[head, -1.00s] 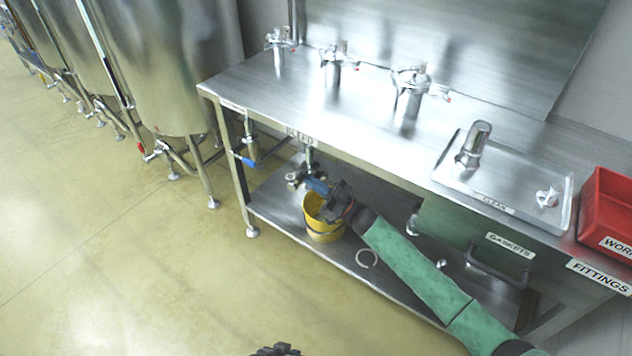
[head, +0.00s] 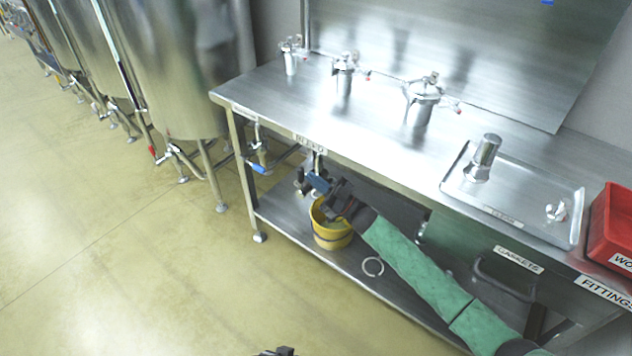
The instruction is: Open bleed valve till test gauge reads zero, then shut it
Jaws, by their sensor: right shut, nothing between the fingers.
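A label reading BLEED (head: 309,143) is on the bench's front edge, with a metal pipe (head: 318,162) hanging below it. My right gripper (head: 306,184) is shut and empty under this label, close to the pipe's lower end. A blue part (head: 318,182) shows at the gripper; I cannot tell whether it is the valve's handle or whether they touch. The bleed valve's body is mostly hidden by the gripper. A yellow bucket (head: 331,238) stands just below. I cannot make out a test gauge or its reading. A dark tip of my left gripper (head: 277,352) shows at the bottom edge.
Another valve with a blue handle (head: 258,167) is left of the bleed pipe. A metal ring (head: 373,266) lies on the lower shelf (head: 345,262). Several chrome fittings, a tray (head: 540,215) and a red bin (head: 610,228) are on the bench. Floor at left is clear.

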